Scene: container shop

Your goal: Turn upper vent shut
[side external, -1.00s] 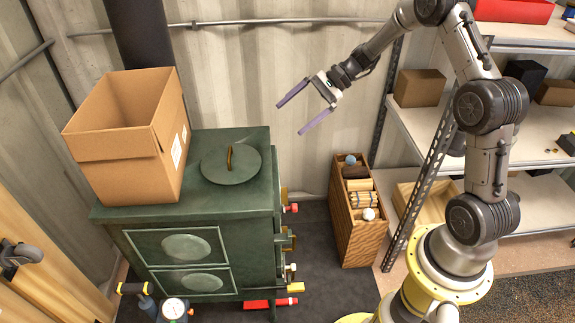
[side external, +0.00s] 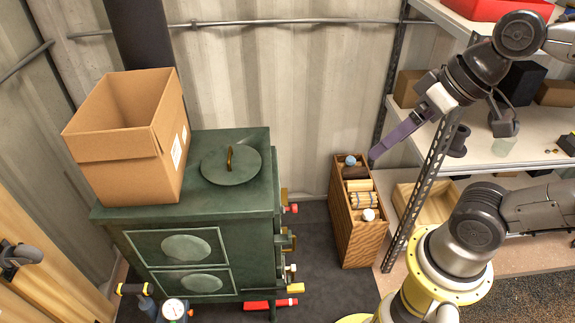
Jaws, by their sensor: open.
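A green stove (side external: 250,225) stands left of centre, with a round lid and handle (side external: 230,163) on top. Its front has two oval plates, an upper one (side external: 186,247) and a lower one (side external: 202,282). Several handles with brass and red ends stick out of its right side, one above another, the upper one (side external: 290,208) near the top edge. I cannot tell which part is the upper vent or how it is set. My gripper (side external: 396,138) is open and empty, well right of the stove, near the shelf post. One purple finger shows; the other is hard to make out.
An open cardboard box (side external: 125,165) sits on the stove top beside a black pipe (side external: 140,38). A wooden crate (side external: 357,230) with several items stands between stove and shelving. The metal shelf post (side external: 425,185) is close to my gripper. A gauge (side external: 173,308) stands at front.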

